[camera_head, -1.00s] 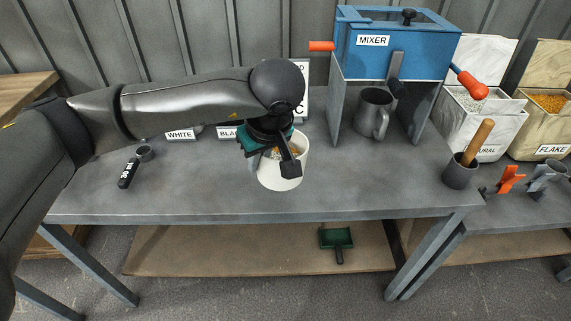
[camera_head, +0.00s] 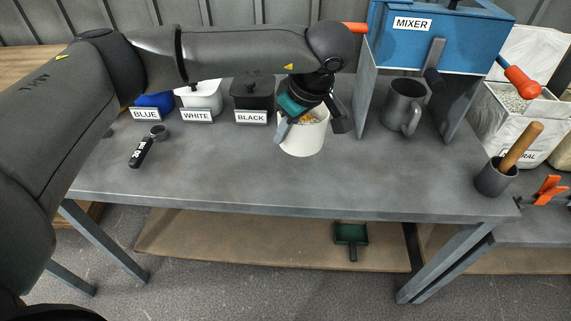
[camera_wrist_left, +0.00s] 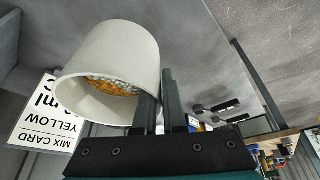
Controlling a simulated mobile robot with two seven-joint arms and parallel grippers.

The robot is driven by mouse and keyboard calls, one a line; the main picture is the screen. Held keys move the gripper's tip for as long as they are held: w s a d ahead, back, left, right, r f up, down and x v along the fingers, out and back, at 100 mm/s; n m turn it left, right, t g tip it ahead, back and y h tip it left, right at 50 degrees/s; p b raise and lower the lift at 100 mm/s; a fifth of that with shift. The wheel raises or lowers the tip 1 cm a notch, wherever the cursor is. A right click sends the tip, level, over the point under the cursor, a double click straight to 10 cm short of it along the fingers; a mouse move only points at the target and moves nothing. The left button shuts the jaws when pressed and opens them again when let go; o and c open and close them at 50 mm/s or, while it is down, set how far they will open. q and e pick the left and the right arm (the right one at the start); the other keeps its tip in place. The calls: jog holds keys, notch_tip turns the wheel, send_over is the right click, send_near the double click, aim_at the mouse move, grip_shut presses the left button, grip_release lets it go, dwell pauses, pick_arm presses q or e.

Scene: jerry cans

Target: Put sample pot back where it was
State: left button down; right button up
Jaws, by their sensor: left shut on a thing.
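The white sample pot (camera_head: 303,141), with orange and white granules inside, is at the middle of the table (camera_head: 235,190), left of the mixer. My left gripper (camera_head: 309,121) is shut on its wall. In the left wrist view the pot (camera_wrist_left: 120,55) lies beside the gripper's two dark fingers (camera_wrist_left: 162,92), which pinch its edge. I cannot tell whether the pot's base touches the table. My right gripper is not in view.
Tubs labelled BLUE (camera_head: 153,104), WHITE (camera_head: 201,96) and BLACK (camera_head: 252,97) stand behind left. A black-handled scoop (camera_head: 142,150) lies at left. A grey jug (camera_head: 403,105) stands under the blue mixer (camera_head: 430,40). The table's front middle is clear.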

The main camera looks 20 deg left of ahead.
aim_at(302, 127)
pick_arm(q)
notch_tip(302, 127, down, 7)
jog(key=shift+f+b, duration=0.2)
jog(key=shift+b, duration=0.55)
jog(key=shift+f, duration=0.55)
jog(key=c, duration=1)
grip_release()
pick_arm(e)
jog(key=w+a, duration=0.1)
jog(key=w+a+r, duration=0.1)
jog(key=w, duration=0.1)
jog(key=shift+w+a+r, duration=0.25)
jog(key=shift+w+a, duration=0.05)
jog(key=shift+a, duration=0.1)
pick_arm(q)
jog(key=shift+r, duration=0.1)
jog(key=shift+r, duration=0.15)
jog(key=shift+d+r, duration=0.2)
jog(key=shift+r, duration=0.15)
jog(key=p+v, duration=0.3)
jog(key=v, duration=0.8)
jog(key=shift+s+f, duration=0.1)
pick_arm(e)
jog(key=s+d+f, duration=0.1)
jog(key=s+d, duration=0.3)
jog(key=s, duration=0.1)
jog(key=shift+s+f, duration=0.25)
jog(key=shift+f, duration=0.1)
